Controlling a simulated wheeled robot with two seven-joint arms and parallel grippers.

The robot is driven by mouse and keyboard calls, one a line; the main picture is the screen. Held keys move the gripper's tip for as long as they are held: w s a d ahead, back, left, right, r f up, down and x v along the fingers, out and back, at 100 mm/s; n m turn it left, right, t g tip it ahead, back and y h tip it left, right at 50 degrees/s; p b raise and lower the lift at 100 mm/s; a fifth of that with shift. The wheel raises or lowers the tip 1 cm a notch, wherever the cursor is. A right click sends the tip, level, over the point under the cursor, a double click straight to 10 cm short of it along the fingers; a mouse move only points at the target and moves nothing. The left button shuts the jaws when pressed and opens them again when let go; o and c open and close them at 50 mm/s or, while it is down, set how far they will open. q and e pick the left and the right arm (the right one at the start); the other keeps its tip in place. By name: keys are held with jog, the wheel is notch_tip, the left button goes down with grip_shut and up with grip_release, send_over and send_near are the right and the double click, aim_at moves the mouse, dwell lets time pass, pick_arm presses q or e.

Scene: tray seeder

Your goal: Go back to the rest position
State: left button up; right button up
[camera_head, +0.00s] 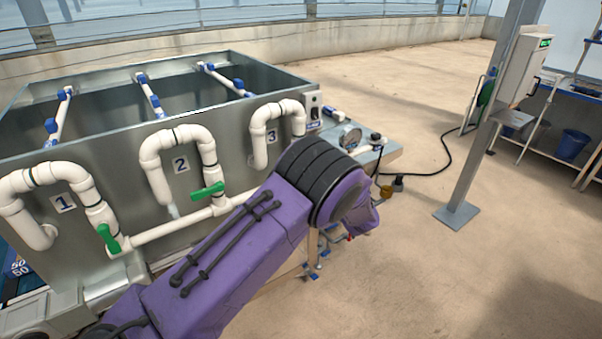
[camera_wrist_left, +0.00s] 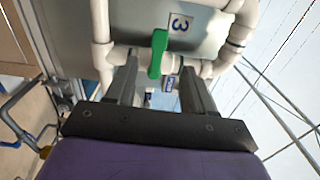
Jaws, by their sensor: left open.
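My left arm (camera_head: 230,250) comes in from the lower left of the head view, purple with a black ribbed joint. It hides its own gripper there. In the left wrist view my left gripper (camera_wrist_left: 160,72) is open, its two dark fingers apart. A green valve handle (camera_wrist_left: 157,54) on white pipe, by the label 3 (camera_wrist_left: 180,23), shows between and beyond the fingertips. The fingers do not grip it; I cannot tell how near it is. My right gripper is in neither view.
A grey metal tank (camera_head: 110,165) with white pipes fills the left. Green handles show at pipe 1 (camera_head: 109,239) and pipe 2 (camera_head: 207,191). A pressure gauge (camera_head: 350,137) is at its right end. A grey post (camera_head: 485,120) stands at right; the floor between (camera_head: 400,260) is mostly clear.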

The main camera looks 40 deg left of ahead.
pick_arm(q)
jog(key=shift+v, duration=0.9)
